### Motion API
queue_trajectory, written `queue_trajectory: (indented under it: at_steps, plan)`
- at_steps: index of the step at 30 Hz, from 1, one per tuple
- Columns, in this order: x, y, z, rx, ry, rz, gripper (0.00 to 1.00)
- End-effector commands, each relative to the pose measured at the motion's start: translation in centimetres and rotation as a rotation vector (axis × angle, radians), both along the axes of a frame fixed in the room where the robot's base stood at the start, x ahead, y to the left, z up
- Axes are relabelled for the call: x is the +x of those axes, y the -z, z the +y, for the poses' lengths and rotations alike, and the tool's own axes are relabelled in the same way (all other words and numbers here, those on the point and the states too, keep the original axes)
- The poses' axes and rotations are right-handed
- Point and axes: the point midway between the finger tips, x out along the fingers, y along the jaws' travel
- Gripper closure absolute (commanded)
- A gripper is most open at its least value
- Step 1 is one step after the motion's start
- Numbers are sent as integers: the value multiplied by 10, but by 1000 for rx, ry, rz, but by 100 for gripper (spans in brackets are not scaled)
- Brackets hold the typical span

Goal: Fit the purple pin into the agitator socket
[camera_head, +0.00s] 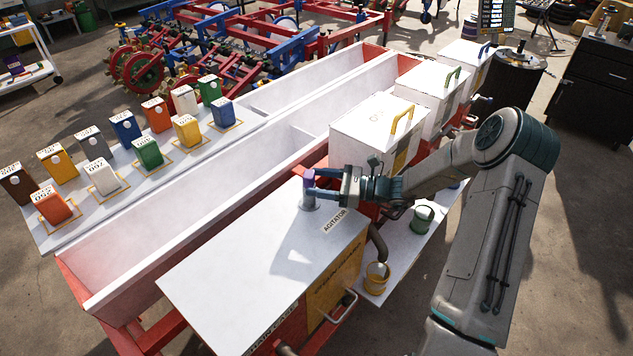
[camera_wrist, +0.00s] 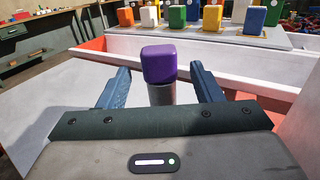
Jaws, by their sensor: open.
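The purple pin (camera_head: 309,179) stands upright over a short grey cylinder at the agitator socket (camera_head: 308,202), on the white top beside the AGITATOR label (camera_head: 335,221). Its purple block head (camera_wrist: 158,63) shows in the wrist view above a grey cylindrical part (camera_wrist: 160,94). I cannot tell how deep the pin sits or where pin and socket meet. My gripper (camera_head: 322,181) is level with the pin from the right. In the wrist view my gripper (camera_wrist: 160,78) is open, with one blue finger on each side of the pin and visible gaps between.
White lidded boxes (camera_head: 375,128) with handles stand behind my gripper. A long white trough (camera_head: 210,197) runs behind the white top (camera_head: 255,265). Several coloured numbered blocks (camera_head: 147,150) stand on the far board. A green pot (camera_head: 422,219) and a yellow pot (camera_head: 376,277) are at the right.

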Motion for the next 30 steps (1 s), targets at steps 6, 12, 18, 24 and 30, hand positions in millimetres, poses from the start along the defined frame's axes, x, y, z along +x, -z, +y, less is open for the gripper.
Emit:
queue_trajectory:
  at_steps: [6,12,18,24,30]
  plan:
    - [-11,2,-46,-2,6,1,41]
    - [-23,1,-88,0,4,-1,41]
    - [-30,1,-116,0,3,0,41]
    - [-33,0,-124,1,0,1,41]
    - [-33,0,-124,1,0,1,41]
